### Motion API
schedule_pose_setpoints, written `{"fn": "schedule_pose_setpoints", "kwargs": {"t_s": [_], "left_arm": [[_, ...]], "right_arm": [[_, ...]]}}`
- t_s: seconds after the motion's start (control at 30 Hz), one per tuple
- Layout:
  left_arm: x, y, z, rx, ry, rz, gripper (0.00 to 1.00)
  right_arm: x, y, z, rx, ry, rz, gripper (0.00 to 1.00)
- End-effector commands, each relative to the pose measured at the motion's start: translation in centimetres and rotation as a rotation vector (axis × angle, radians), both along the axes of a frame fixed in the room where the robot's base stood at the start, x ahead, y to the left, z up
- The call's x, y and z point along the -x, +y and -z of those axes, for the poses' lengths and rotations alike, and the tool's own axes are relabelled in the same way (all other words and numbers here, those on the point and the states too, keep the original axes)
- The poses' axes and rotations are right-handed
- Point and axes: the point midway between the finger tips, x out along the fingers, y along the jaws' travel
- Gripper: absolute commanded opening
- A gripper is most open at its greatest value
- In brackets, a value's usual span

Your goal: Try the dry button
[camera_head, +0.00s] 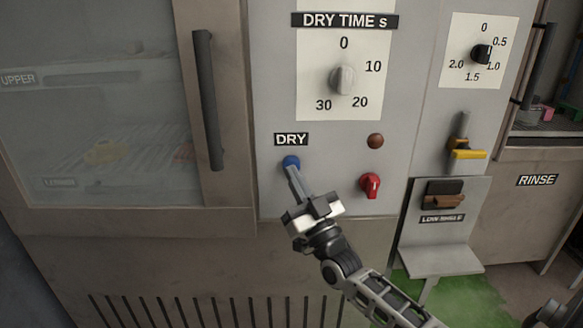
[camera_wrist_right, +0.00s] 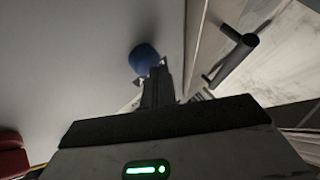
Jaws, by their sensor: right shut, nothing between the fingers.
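The blue dry button (camera_head: 291,162) is on the grey panel under the DRY label (camera_head: 291,139). It also shows in the right wrist view (camera_wrist_right: 143,58), just beyond the fingertips. My right gripper (camera_head: 292,172) is shut and empty, its fingertips right at the lower edge of the button. In the right wrist view the shut fingers (camera_wrist_right: 158,78) overlap the button's lower right side in the picture. I cannot tell whether they touch it or press it.
The DRY TIME dial (camera_head: 343,80) is above. A brown round knob or lamp (camera_head: 375,141) and a red knob (camera_head: 370,185) are right of the button. A dark door handle (camera_head: 207,100) stands out at the left. A yellow-tipped lever (camera_head: 467,154) and a low shelf (camera_head: 440,261) are further right.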

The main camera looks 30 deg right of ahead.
Motion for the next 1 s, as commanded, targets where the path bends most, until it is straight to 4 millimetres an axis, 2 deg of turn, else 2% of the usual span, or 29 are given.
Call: {"fn": "schedule_pose_setpoints", "kwargs": {"t_s": [0.23, 0.67, 1.0], "left_arm": [[0.0, 0.0, -1.0, 0.001, 0.001, 0.0, 0.36], [0.3, 0.0, -1.1, 0.0, 0.009, 0.0, 0.36], [0.3, 0.0, -3.2, 0.001, 0.008, -0.001, 0.36]], "right_arm": [[1.1, 0.6, -0.1, -0.001, 0.003, 0.0, 0.0], [1.6, 0.9, -0.1, -0.001, 0.001, -0.001, 0.0], [4.4, 2.7, -0.2, -0.002, 0.002, 0.0, 0.0]]}}
